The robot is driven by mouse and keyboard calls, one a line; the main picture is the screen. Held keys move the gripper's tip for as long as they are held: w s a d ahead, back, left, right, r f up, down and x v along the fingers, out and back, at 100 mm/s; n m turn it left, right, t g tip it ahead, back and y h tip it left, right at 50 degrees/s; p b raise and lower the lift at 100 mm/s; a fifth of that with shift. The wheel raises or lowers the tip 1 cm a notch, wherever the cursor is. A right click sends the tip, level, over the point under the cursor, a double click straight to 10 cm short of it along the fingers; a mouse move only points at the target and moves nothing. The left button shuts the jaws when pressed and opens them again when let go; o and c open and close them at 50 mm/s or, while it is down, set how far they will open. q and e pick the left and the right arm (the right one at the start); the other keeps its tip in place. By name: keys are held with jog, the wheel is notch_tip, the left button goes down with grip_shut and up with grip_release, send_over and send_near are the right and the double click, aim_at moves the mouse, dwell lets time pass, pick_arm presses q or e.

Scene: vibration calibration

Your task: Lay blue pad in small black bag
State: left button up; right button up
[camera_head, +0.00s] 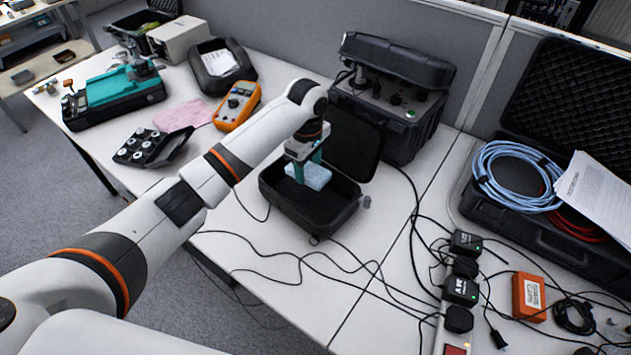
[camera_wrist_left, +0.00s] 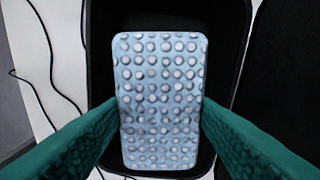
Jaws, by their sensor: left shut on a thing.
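The blue pad (camera_head: 310,176) is a light blue block with a dimpled face. My left gripper (camera_head: 305,166) is shut on it, with a teal finger against each long side; the pad fills the middle of the left wrist view (camera_wrist_left: 158,95). The small black bag (camera_head: 330,215) lies open on the table with its lid standing up at the back. The pad is over or within the bag's opening, and the bag's dark wall (camera_wrist_left: 98,60) shows around it. I cannot tell whether the pad touches the bag's floor. My right gripper is not in view.
A black equipment case (camera_head: 385,115) stands right behind the bag. An orange multimeter (camera_head: 238,105), a pink cloth (camera_head: 184,115) and a black socket tray (camera_head: 148,147) lie to the left. Several cables (camera_head: 300,258) run in front. An open case with a blue hose (camera_head: 510,180) is at right.

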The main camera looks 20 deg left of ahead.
aim_at(309, 199)
pick_arm(q)
jog(key=shift+w+f, duration=0.25)
jog(key=shift+f, duration=0.95)
jog(key=f, duration=0.3)
jog(key=shift+s+f, duration=0.1)
jog(key=shift+s, duration=0.3)
notch_tip(309, 199, down, 3)
jog(key=shift+w+f, duration=0.15)
jog(key=shift+f, duration=0.4)
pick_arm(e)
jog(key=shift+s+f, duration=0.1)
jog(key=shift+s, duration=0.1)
pick_arm(q)
jog(key=shift+f, duration=0.1)
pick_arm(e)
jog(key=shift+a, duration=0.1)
pick_arm(q)
jog(key=o, duration=0.9)
jog(key=shift+o, duration=0.2)
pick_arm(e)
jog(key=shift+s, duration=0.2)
